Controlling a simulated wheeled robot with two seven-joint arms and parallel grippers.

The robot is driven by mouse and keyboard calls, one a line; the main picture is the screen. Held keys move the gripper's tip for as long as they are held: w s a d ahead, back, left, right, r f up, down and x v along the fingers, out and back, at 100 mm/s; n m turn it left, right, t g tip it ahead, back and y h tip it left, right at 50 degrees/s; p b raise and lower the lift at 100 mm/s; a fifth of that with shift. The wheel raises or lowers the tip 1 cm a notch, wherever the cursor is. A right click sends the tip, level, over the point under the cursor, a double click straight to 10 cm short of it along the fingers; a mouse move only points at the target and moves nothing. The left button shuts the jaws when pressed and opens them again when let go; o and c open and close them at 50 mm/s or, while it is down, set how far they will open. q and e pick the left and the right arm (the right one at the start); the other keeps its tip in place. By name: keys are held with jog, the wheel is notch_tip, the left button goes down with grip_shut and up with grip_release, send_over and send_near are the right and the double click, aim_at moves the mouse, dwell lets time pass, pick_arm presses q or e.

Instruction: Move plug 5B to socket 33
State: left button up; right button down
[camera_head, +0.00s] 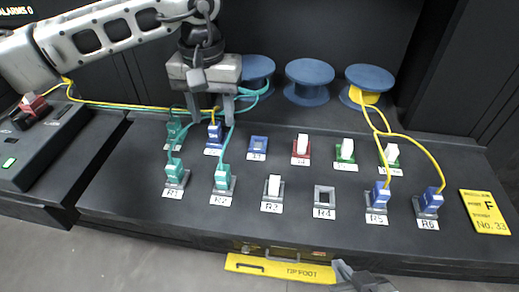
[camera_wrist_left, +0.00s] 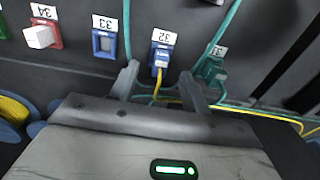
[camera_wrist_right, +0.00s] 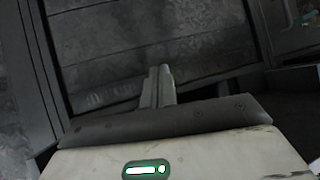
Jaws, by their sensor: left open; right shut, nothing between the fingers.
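Socket 33 (camera_head: 258,146) is an empty blue frame in the back row; it also shows in the left wrist view (camera_wrist_left: 104,43). A blue plug with a yellow cable (camera_head: 214,132) sits in socket 32, left of it; its own marking is too small to read, so I cannot tell whether it is 5B. My left gripper (camera_head: 211,108) is open above this plug. In the left wrist view the plug (camera_wrist_left: 162,56) lies just beyond the gap between the fingertips. My right gripper (camera_head: 342,270) is shut and empty, low at the table's front; it also shows in the right wrist view (camera_wrist_right: 160,74).
A teal plug (camera_wrist_left: 211,70) stands beside socket 32. Teal plugs fill R1 and R2 (camera_head: 222,178); blue plugs with yellow cables fill R5 (camera_head: 381,193) and R6 (camera_head: 431,201). R4 (camera_head: 325,197) is empty. Teal and yellow cables run near my left gripper. Blue spools (camera_head: 309,80) stand behind.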

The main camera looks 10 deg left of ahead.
aim_at(214, 125)
pick_arm(q)
notch_tip(214, 125, down, 3)
jog(key=shift+r+b, duration=0.15)
jog(key=shift+b, duration=0.6)
jog(key=shift+f+b, duration=0.4)
jog(key=shift+f, duration=0.1)
pick_arm(e)
jog(key=shift+a+f, duration=0.15)
jog(key=shift+f, duration=0.35)
pick_arm(q)
jog(key=shift+b, duration=0.3)
pick_arm(e)
jog(key=shift+f, duration=0.35)
pick_arm(q)
grip_shut()
jog(key=shift+r, duration=0.1)
pick_arm(e)
jog(key=shift+w+r, duration=0.1)
